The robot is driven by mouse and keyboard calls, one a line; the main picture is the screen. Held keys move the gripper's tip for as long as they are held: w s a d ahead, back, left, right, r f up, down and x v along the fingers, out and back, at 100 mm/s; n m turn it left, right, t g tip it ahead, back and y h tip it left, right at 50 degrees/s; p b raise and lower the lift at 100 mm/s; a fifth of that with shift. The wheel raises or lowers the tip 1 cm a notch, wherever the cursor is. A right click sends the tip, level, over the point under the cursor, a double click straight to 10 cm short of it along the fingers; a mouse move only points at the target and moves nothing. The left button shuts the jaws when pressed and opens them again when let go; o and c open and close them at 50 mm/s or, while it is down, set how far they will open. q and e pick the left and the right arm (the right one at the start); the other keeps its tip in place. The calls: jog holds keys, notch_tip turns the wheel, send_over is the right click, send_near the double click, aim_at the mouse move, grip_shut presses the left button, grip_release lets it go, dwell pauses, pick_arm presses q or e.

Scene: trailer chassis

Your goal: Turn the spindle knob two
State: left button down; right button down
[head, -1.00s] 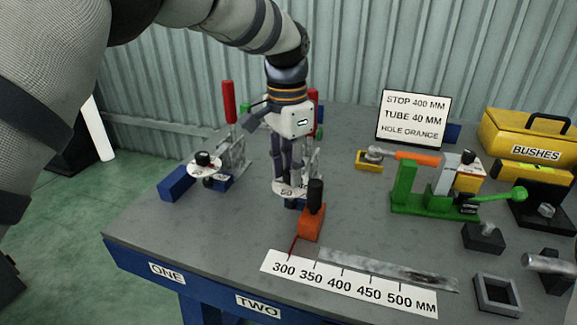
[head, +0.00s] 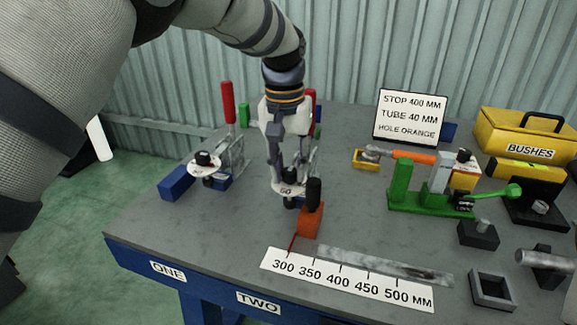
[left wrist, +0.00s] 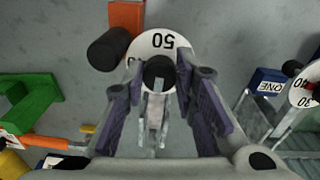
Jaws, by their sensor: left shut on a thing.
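Spindle knob two is a black knob (left wrist: 160,71) on a white numbered dial (head: 284,191), on the fixture in line with the table label TWO. In the left wrist view the dial (left wrist: 158,44) shows 50 at its far side. My left gripper (head: 288,178) points down over this dial and is shut on the knob, with a finger on each side of it. The gripper hides most of the knob and the clamp behind in the head view. My right gripper is not in view.
An orange block (head: 309,222) with a black handle stands close beside the dial. A similar dial (head: 204,166) with a black knob is at the left. A ruler strip (head: 345,280) lies in front. A green fixture (head: 430,196) and a sign (head: 410,117) are at the right.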

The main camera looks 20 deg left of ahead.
pick_arm(q)
jog(key=shift+n, duration=0.4)
jog(key=c, duration=1.3)
grip_release()
